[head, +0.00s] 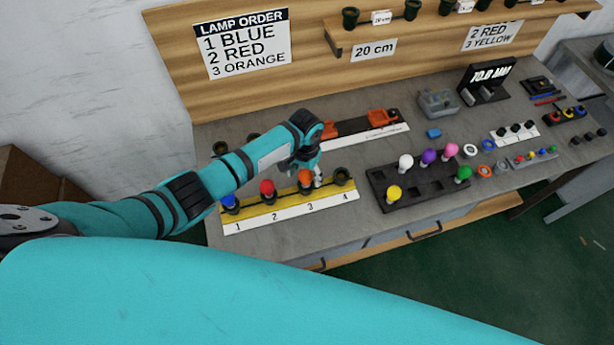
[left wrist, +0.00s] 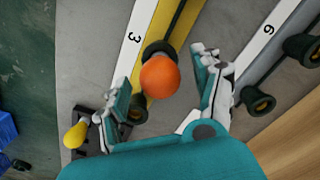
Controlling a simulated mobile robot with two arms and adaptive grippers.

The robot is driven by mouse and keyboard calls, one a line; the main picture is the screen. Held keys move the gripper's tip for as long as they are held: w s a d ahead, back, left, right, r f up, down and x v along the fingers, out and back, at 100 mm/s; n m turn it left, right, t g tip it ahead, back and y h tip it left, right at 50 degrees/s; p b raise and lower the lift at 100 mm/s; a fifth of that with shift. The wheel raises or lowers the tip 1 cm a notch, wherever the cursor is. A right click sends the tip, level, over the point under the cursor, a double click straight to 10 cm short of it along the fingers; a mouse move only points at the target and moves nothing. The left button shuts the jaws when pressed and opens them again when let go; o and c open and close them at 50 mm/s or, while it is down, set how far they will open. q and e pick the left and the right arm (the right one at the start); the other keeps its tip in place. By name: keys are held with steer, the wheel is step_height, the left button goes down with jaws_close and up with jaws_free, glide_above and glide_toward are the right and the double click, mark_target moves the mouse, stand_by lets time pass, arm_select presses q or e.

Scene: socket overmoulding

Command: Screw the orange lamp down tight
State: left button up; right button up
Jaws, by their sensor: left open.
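The orange lamp (head: 305,176) stands in the dark socket at position 3 of the yellow socket strip (head: 255,213). It also shows in the left wrist view as an orange ball (left wrist: 160,76), with the dark socket (left wrist: 158,48) partly behind it. I cannot tell how deep its thread sits. My left gripper (head: 308,170) is over the lamp. In the left wrist view its open fingers (left wrist: 160,85) are on either side of the lamp, apart from it. My right gripper is not in view.
A blue lamp (head: 230,202) and a red lamp (head: 267,188) stand in positions 1 and 2. The socket at position 4 (head: 343,176) is empty. A black tray (head: 420,191) with several lamps stands to the right. The bench front between strip and edge is clear.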

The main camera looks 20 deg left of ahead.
arm_select(q)
steer(key=n, duration=0.3)
steer(key=shift+n, duration=0.4)
steer(key=c, duration=1)
steer(key=m, duration=0.3)
steer(key=shift+c, duration=0.4)
steer(key=shift+m, duration=0.8)
